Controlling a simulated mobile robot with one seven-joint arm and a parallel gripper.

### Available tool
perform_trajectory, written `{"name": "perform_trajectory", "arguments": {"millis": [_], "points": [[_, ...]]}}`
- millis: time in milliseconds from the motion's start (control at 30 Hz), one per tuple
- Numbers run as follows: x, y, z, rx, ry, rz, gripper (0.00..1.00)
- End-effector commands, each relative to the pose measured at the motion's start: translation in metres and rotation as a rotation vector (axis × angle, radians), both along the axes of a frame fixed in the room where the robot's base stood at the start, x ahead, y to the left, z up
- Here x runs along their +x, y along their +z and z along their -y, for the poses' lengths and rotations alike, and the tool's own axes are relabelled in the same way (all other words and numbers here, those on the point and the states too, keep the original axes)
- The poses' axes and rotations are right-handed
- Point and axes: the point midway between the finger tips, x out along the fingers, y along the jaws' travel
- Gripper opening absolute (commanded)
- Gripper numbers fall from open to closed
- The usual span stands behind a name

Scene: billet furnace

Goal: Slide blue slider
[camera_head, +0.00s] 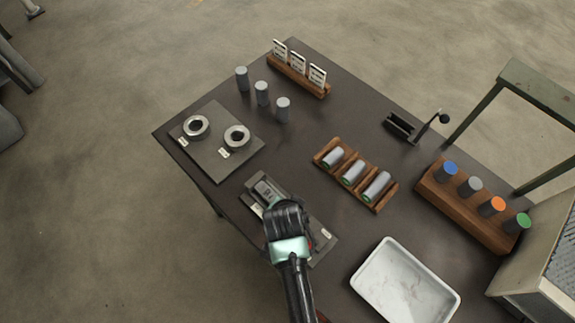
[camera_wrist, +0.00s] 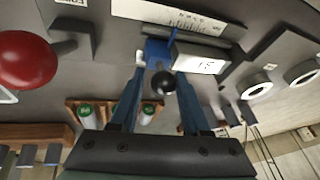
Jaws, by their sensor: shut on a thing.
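The blue slider (camera_wrist: 157,51) shows in the wrist view as a small blue block beside a pale scale strip (camera_wrist: 175,16). A dark round knob (camera_wrist: 163,83) shows between my fingers. My gripper (camera_wrist: 160,66) is shut on the blue slider, with a fingertip on each side of it. In the head view my gripper (camera_head: 288,217) is over the grey control panel (camera_head: 322,252) and hides the slider and the panel's middle. A white label block (camera_wrist: 200,62) is just right of the slider in the wrist view.
A red round knob (camera_wrist: 25,60) stands left in the wrist view. In the head view, a wooden rack of grey cylinders (camera_head: 378,205) is right of the panel, a white tray (camera_head: 388,257) lower right, and a plate with two rings (camera_head: 213,150) upper left.

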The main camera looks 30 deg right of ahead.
Motion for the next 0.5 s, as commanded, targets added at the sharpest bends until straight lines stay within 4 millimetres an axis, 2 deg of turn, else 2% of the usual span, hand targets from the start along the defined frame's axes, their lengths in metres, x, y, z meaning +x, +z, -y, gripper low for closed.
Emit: {"name": "perform_trajectory", "arguments": {"millis": [200, 233, 300, 333, 500], "points": [[0.0029, 0.0030, -0.0008, 0.002, 0.001, 0.009, 0.00], [0.0028, 0.0030, -0.0007, 0.002, 0.001, 0.009, 0.52], [0.0021, 0.0025, -0.0004, 0.001, 0.000, 0.007, 0.64], [0.0017, 0.0022, -0.0001, 0.000, -0.001, 0.006, 0.66], [0.0000, 0.0006, 0.0007, 0.000, -0.003, 0.001, 0.66]]}}
